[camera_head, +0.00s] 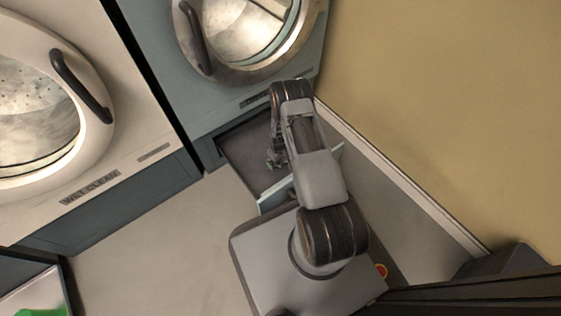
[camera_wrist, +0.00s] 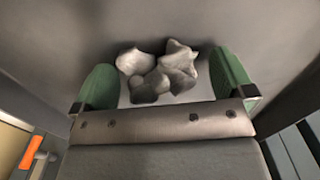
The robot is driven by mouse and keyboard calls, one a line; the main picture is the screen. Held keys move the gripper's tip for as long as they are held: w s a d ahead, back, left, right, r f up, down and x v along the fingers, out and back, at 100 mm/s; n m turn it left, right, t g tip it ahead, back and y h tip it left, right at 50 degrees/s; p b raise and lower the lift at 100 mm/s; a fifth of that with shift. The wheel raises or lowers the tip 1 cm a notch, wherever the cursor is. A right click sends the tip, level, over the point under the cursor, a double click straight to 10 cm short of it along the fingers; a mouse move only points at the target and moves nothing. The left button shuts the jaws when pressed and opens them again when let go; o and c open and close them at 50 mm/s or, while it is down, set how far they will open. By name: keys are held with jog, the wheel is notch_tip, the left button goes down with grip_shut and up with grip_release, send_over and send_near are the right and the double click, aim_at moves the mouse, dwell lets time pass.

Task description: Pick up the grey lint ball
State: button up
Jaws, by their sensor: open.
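The grey lint ball (camera_wrist: 178,68) is a lumpy, pale grey clump on the grey floor of the open drawer (camera_head: 240,142). In the wrist view it lies ahead of my gripper (camera_wrist: 164,80), between the two green fingertips. The fingers are spread wide, with a gap visible on each side of the lint ball. In the head view my gripper (camera_head: 276,160) reaches down into the drawer. The lint ball cannot be made out there, where the arm and gripper cover part of the drawer.
The drawer sits under a blue-grey machine (camera_head: 230,98) with a round door. A cream machine (camera_head: 120,125) marked "WET CLEAN" stands to the left. A tan wall (camera_head: 450,100) closes off the right. Clear floor (camera_head: 150,240) lies at lower left.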

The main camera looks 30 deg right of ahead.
jog(key=c, duration=0.9)
